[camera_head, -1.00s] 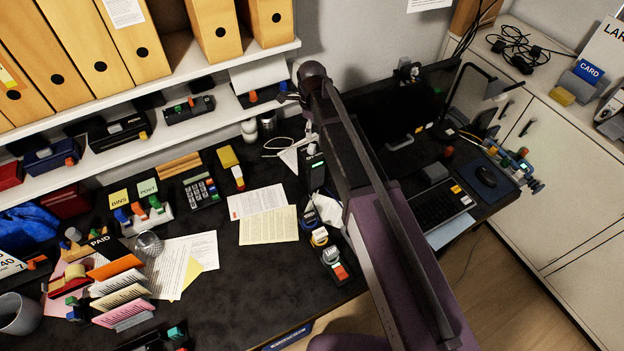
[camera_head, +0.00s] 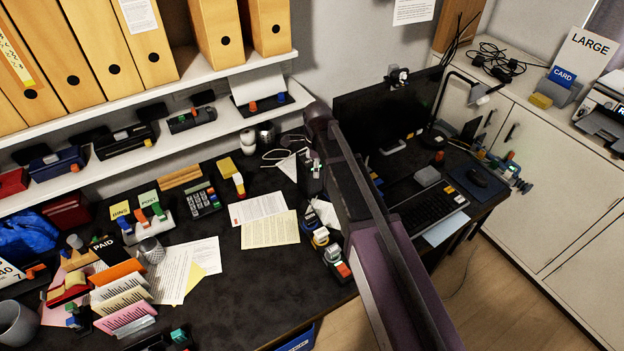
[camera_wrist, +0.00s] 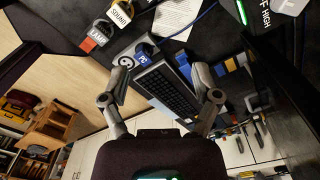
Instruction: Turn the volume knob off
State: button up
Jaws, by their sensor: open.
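In the wrist view, a black box (camera_wrist: 232,14) with a green light stands at the top right edge, with a partly cut-off label ending in "F HIGH". A pale grey round part (camera_wrist: 291,5) shows beside the label; I cannot tell whether it is the volume knob, or how it is set. In the head view, a black upright box (camera_head: 311,174) stands on the desk, partly behind my arm; no knob is readable there. My gripper (camera_wrist: 161,78) is open and empty in the wrist view, with its fingers wide apart, below and left of the box. It cannot be made out in the head view.
Tagged switches stand near the desk edge: LAMP (camera_wrist: 100,34), SOUND (camera_wrist: 120,13) and PC (camera_wrist: 144,48). A keyboard (camera_wrist: 168,90) shows beyond the fingers. A monitor (camera_head: 375,115) stands right of my arm. Papers (camera_head: 268,229) lie on the dark desk.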

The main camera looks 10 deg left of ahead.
jog(key=shift+s+d+f, duration=0.25)
jog(key=shift+s, duration=0.15)
dwell(0.3)
jog(key=s+d+n, duration=0.4)
jog(key=d+n, duration=0.1)
jog(key=d, duration=0.6)
jog(key=s+d+n, duration=0.5)
jog(key=d, duration=0.6)
jog(key=s+d+n, duration=0.4)
jog(key=d+n, duration=0.1)
jog(key=d, duration=0.6)
jog(key=shift+s+d+n, duration=0.2)
jog(key=shift+n, duration=0.2)
